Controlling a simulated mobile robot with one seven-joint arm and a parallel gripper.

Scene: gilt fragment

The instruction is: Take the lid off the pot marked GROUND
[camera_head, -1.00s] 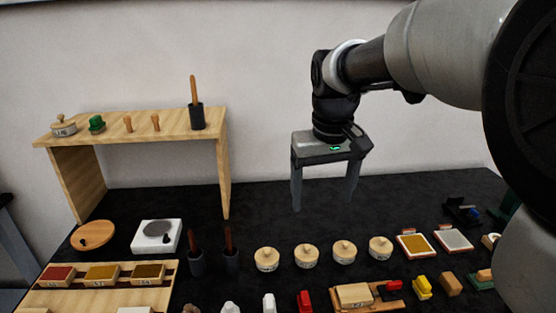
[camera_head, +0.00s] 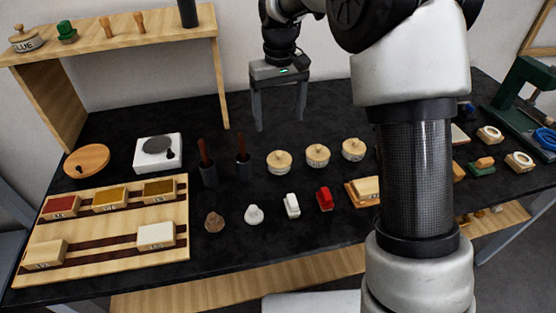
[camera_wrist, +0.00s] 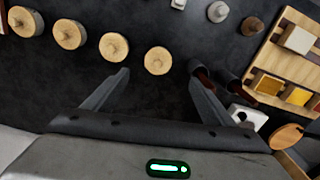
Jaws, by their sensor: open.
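A row of small pale wooden-lidded pots with knobs stands on the black table. Three show in the head view: a left pot (camera_head: 279,162), a middle pot (camera_head: 317,155) and a right pot (camera_head: 353,150). The wrist view shows a fourth; its pots are the nearest one (camera_wrist: 158,61), then others (camera_wrist: 114,46), (camera_wrist: 69,34) and (camera_wrist: 25,22). All have lids on. Their labels are too small to read, so I cannot tell which is marked GROUND. My gripper (camera_head: 281,122) is open and empty, fingers down, above the table behind the left pot; its fingers also show in the wrist view (camera_wrist: 158,76).
Two dark cups with wooden-handled tools (camera_head: 208,172) stand left of the pots. A wooden tray (camera_head: 110,222) with colored blocks lies front left. A shelf (camera_head: 120,42) stands behind, holding a pot seemingly marked GLUE (camera_head: 26,42).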

